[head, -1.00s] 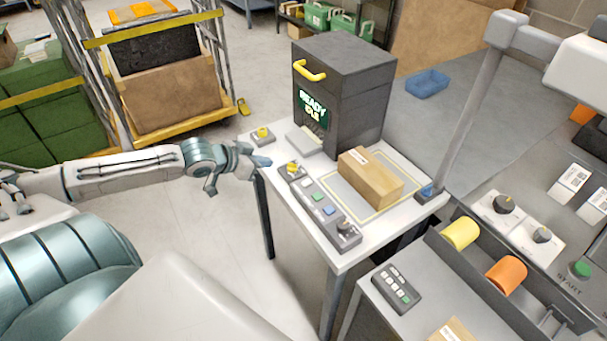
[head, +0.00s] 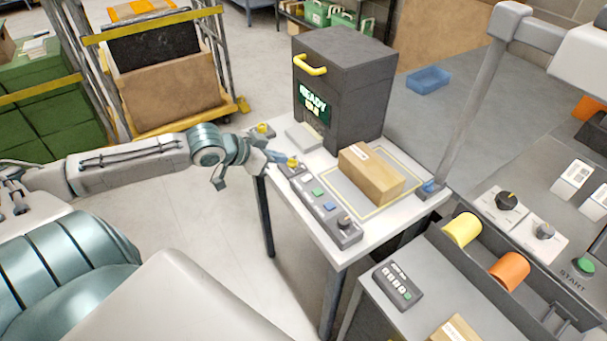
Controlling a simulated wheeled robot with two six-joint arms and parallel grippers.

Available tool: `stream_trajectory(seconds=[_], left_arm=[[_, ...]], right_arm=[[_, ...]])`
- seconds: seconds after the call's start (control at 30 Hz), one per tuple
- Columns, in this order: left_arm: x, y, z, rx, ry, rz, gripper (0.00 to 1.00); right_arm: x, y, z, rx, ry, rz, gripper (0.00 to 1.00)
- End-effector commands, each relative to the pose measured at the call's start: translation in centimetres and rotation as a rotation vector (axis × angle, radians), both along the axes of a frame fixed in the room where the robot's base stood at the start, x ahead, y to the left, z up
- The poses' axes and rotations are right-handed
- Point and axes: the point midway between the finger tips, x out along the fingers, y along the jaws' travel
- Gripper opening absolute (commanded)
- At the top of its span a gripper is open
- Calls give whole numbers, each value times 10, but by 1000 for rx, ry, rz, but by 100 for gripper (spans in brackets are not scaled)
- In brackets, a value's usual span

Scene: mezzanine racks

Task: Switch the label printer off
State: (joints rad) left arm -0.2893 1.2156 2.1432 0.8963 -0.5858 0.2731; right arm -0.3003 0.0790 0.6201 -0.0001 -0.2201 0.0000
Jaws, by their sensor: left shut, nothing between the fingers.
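The label printer (head: 345,85) is a dark grey box with a yellow handle and a lit screen (head: 313,103) that reads "READY" above a second, blurred line. It stands on the white table. In front of it is a small switch box with a yellow top (head: 293,165). Another yellow-topped switch (head: 262,131) sits at the table's back left corner. My left gripper (head: 281,158) is shut and empty, with its tips at the yellow switch in front of the printer. I cannot tell whether they touch it. My right gripper is not in view.
A grey panel with green and blue buttons and a knob (head: 328,212) lies along the table's front edge. A cardboard box (head: 371,173) lies inside a yellow outline. To the right are a keypad (head: 398,286), yellow and orange rolls, and a grey post (head: 470,110).

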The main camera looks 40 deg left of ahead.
Motion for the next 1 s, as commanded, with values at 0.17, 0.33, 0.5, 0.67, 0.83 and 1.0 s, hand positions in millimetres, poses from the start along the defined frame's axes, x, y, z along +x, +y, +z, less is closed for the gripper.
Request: stream_trajectory(seconds=[0.17,0.33,0.5,0.67,0.83,1.0], left_arm=[[11,-7,-7,-8,-3,-5,0],[20,-10,-15,-8,-2,-3,0],[30,-15,-22,-9,0,-5,0],[41,-19,-31,-9,0,-5,0],[55,-25,-41,-9,-1,-6,0],[64,-30,-56,-8,6,-7,0]], right_arm=[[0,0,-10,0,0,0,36],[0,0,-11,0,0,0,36],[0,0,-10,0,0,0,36],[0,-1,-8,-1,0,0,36],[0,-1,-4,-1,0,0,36],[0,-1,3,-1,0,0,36]])
